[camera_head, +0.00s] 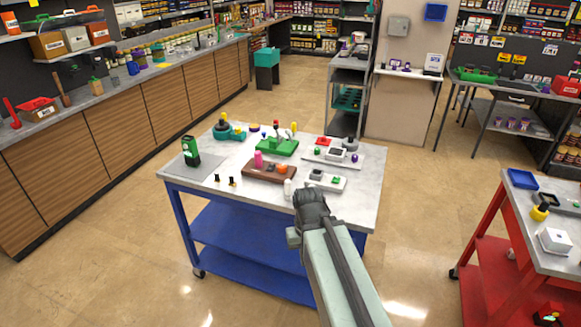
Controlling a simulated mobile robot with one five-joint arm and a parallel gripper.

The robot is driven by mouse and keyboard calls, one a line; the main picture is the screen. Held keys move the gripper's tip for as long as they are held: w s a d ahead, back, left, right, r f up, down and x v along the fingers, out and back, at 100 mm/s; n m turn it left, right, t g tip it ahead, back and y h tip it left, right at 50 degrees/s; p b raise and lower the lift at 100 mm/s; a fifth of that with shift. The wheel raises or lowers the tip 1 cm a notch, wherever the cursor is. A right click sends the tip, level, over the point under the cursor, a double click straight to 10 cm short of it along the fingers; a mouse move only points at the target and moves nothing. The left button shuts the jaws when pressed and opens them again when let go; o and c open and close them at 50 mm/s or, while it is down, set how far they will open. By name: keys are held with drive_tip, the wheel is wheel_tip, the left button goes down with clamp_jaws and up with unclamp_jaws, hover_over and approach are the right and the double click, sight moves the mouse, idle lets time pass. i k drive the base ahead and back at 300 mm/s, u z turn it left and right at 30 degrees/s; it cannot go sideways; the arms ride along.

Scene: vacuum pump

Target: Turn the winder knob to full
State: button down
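A cart with a pale top (355,212) stands at the centre. I cannot tell for sure which part is the winder knob. Candidates on the cart are a teal device with a yellow top (224,130) at the back left, a green base with upright levers (277,146) at the back middle, and small boards with round knobs (328,181) at the front right. My gripper (309,192) is dark grey and reaches in from the bottom right, over or near the cart's front edge. It seems to hold nothing. Its fingers are too small and foreshortened to tell open from shut.
A brown tray (262,175) holds a pink piece. A green box (191,150) stands on a grey mat at left. A small white bottle (287,188) stands close to my gripper. A red cart (490,245) is at right, a long counter (150,100) at left. Floor between is clear.

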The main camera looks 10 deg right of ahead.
sight(282, 168)
drive_tip(key=i, duration=1)
drive_tip(key=u, duration=0.6)
drive_tip(key=k, duration=1.3)
drive_tip(key=z, duration=0.4)
drive_tip(key=i, duration=1.35)
drive_tip(key=z, duration=0.1)
